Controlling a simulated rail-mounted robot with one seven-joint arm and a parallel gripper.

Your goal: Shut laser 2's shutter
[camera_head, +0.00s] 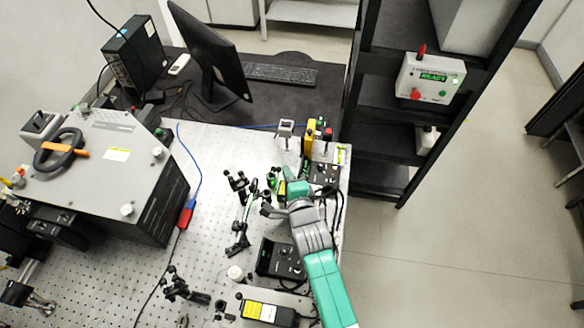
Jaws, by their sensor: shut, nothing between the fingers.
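My arm reaches in from the bottom of the head view, over the right part of the optical bench. My gripper (286,175) is at its far end, beside small black optic mounts. It is shut and empty; its fingertips are small and hard to make out. A laser-like housing with a yellow label (262,311) lies at the bench's near edge, left of my arm. Upright yellow (309,138) and dark units stand beyond my gripper, near a black control box (324,173). I cannot tell which unit is laser 2, nor see its shutter or its position.
Small optic mounts (238,185) stand close left of my gripper. A black knob box (281,259) sits beside my arm. A large grey instrument (95,165) fills the left bench. A black shelf rack (385,150) rises at the right. Bare perforated bench (205,225) shows in the middle.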

